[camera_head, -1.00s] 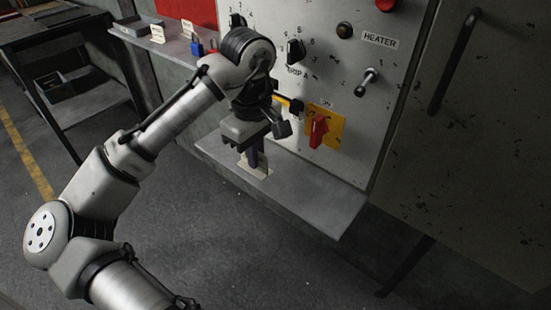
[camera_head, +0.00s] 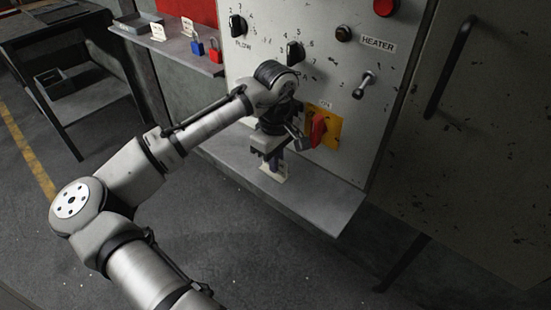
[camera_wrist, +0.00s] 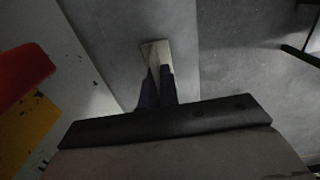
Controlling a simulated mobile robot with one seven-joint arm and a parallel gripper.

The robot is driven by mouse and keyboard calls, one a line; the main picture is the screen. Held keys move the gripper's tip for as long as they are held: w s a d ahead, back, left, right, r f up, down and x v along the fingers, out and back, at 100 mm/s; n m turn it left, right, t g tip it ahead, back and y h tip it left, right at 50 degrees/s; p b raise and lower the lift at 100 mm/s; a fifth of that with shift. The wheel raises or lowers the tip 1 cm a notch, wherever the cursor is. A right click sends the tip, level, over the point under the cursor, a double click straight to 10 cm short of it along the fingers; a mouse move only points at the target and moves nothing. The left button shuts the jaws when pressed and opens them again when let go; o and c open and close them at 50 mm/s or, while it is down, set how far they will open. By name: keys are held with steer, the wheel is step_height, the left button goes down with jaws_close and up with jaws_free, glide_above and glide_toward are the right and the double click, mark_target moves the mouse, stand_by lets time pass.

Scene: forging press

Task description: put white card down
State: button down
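My gripper (camera_head: 274,165) is low over the grey shelf (camera_head: 322,203) below the control panel. In the wrist view the two dark fingers of my gripper (camera_wrist: 160,75) are close together on the white card (camera_wrist: 155,51), whose far end sticks out past the fingertips. The card also shows below the fingers in the head view (camera_head: 274,175). It is over the shelf surface; I cannot tell whether it touches it. The shelf fills the middle of the wrist view (camera_wrist: 115,30).
A red switch on a yellow plate (camera_head: 333,128) is close to the right of my wrist. The panel has knobs (camera_head: 294,51) and a heater lever (camera_head: 366,83). A blue padlock (camera_head: 197,48), a red padlock (camera_head: 215,50) and small cards are on the upper-left ledge. The right part of the shelf is clear.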

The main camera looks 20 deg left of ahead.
steer(key=shift+f, duration=0.15)
steer(key=c, duration=1.6)
jaws_free()
steer(key=shift+c, duration=0.2)
step_height(320, 180, up, 8)
steer(key=shift+f, duration=0.1)
